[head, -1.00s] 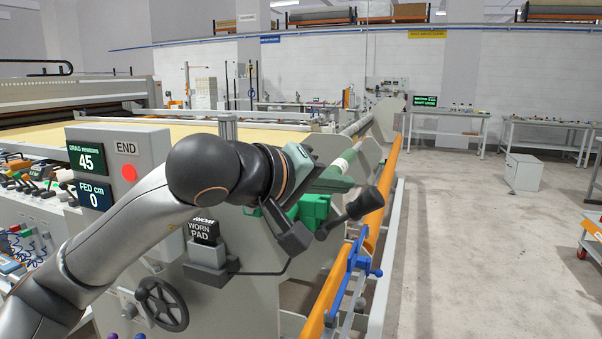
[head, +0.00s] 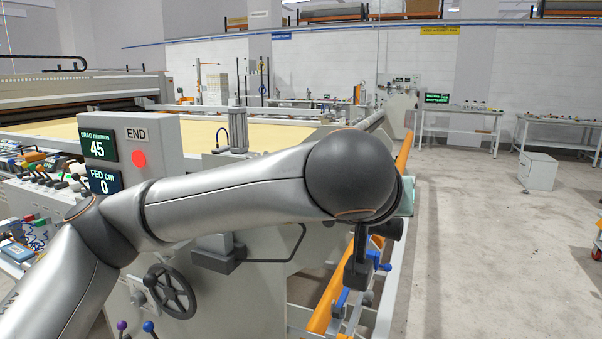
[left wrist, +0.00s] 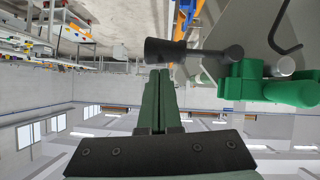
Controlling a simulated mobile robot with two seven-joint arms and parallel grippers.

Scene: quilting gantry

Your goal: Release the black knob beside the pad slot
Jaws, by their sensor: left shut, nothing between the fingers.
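In the left wrist view, the black knob (left wrist: 164,51) sits on the end of a short dark lever (left wrist: 214,53). The lever joins a green housing (left wrist: 262,86). My left gripper (left wrist: 160,74) is shut and empty, its dark green fingertips right by the knob; I cannot tell whether they touch it. In the head view, my left forearm and wrist cover the green housing and the pad sign. Dark parts show below the wrist, but I cannot sort gripper from lever there. My right gripper is out of view.
The END panel (head: 138,146) reads drag 45 and fed 0. An orange rail (head: 322,307) and blue clamp (head: 375,261) are close by.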

